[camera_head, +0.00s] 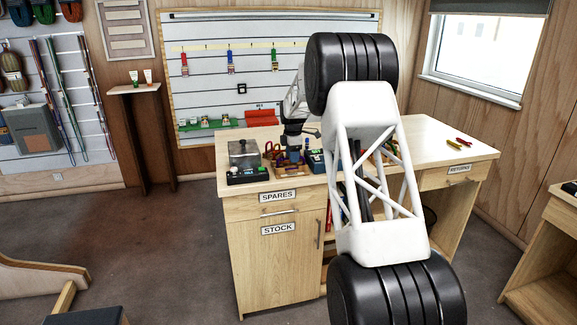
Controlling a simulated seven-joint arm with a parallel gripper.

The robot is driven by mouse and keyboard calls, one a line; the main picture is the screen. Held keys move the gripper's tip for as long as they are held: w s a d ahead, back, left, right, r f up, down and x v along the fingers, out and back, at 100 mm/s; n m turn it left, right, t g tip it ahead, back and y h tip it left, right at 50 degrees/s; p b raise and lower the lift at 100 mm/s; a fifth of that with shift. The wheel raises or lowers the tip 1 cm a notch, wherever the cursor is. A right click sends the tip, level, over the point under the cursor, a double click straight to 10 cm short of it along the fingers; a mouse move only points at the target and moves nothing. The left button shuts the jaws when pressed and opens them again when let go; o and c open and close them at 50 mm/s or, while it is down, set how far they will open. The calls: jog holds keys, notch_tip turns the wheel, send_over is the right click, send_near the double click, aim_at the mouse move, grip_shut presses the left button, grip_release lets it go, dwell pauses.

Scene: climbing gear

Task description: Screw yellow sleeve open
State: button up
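My arm crosses the front of the bench in the head view, and its wrist and gripper (292,152) show small above the left part of the bench top. The fingertips come down among small dark, blue and purple items, and I cannot tell whether they are apart or shut on something. I cannot make out a yellow sleeve with certainty. A small yellow piece (453,146) lies on the right side of the bench, too small to identify, well apart from my gripper. My arm hides the middle of the bench.
The wooden bench (440,152) holds a grey block on a dark base (245,160) at left and a red thin piece (465,140) at right. Red, blue and green gear hangs on the wall board (330,60). The bench top's right side is mostly clear.

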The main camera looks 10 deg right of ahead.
jog(key=shift+f, duration=1.4)
jog(key=shift+w, duration=0.75)
jog(key=shift+r, duration=0.2)
jog(key=shift+a+r, duration=0.1)
jog(key=shift+r, duration=1.15)
jog(key=shift+s, duration=0.75)
jog(key=shift+f, duration=1.45)
dwell(0.4)
